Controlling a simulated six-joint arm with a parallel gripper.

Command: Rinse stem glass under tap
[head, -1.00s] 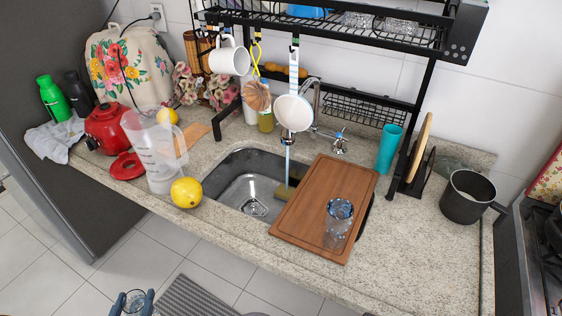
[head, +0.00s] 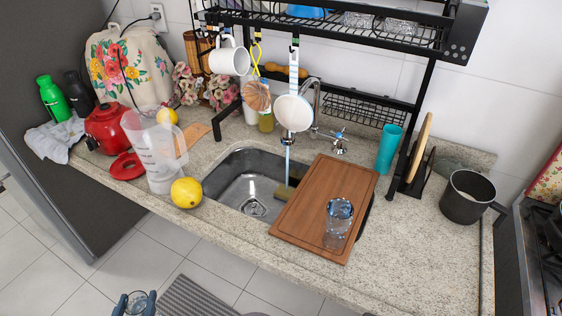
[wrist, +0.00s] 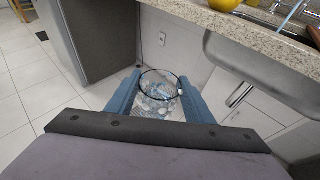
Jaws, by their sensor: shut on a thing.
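My gripper (head: 136,303) is at the bottom edge of the head view, out in front of the counter and over the floor. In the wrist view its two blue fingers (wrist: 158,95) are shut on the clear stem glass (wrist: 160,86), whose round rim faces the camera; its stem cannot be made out. The tap (head: 316,100) stands behind the sink (head: 232,182), partly behind a hanging white pan. A thin water stream (head: 288,166) runs down into the sink. The glass is well apart from the stream.
A wooden board (head: 313,200) covers the sink's right part and carries a clear glass (head: 338,225). A lemon (head: 186,193) and a clear jug (head: 150,155) stand left of the sink. The counter's front edge lies between gripper and sink.

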